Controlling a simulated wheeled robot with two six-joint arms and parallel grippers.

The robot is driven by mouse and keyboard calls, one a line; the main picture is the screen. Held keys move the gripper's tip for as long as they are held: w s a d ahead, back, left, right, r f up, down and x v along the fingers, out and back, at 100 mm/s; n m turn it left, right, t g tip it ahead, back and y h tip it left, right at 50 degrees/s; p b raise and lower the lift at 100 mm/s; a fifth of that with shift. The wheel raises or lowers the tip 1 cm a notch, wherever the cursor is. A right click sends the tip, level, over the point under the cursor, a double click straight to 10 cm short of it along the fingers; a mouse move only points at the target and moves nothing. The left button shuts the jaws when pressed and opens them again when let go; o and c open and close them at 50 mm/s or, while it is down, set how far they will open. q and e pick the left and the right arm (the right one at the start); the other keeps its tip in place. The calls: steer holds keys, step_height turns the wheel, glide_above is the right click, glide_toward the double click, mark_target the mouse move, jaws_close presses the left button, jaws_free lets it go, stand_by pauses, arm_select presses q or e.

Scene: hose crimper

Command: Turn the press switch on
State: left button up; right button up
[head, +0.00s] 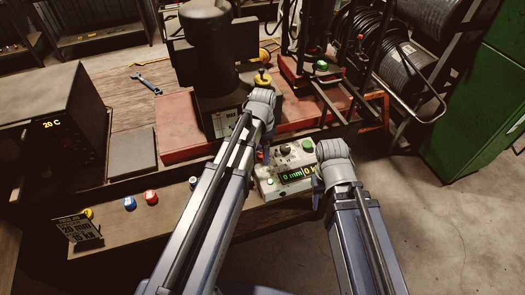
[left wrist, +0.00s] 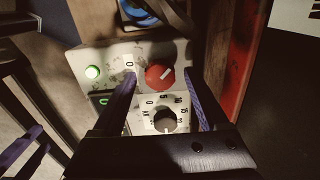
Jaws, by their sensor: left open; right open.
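The press switch appears to be the red knob (left wrist: 160,76) in the left wrist view, on a pale control panel (head: 268,186). Its pale mark points to the upper right, and a "0" label sits at its upper left. My left gripper (left wrist: 161,82) is open, with one finger on each side of the red knob; I cannot tell whether they touch it. In the head view my left arm hides part of the panel, and I cannot make out the red knob there. My right gripper (head: 318,188) is at the panel's right side, mostly hidden by its own wrist.
A black press (head: 208,50) stands behind on a red base (head: 178,128). Blue (head: 130,203) and red (head: 151,197) caps lie at left.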

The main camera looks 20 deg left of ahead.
arm_select(q)
step_height(320, 180, up, 8)
steer(key=p, duration=0.7)
steer(key=shift+f, duration=0.2)
steer(key=shift+d+f, duration=0.1)
steer(key=shift+f, duration=0.05)
steer(key=s+d+f+n+b, duration=0.3)
steer(key=s+d, duration=0.2)
steer(key=s, duration=0.2)
steer(key=s+d+f+n+y+b, duration=0.1)
steer(key=s+d+f+n+b, duration=0.2)
steer(key=s, duration=0.4)
steer(key=shift+s+d+n, duration=0.2)
steer(key=shift+d+n, duration=0.6)
steer(key=shift+d, duration=0.4)
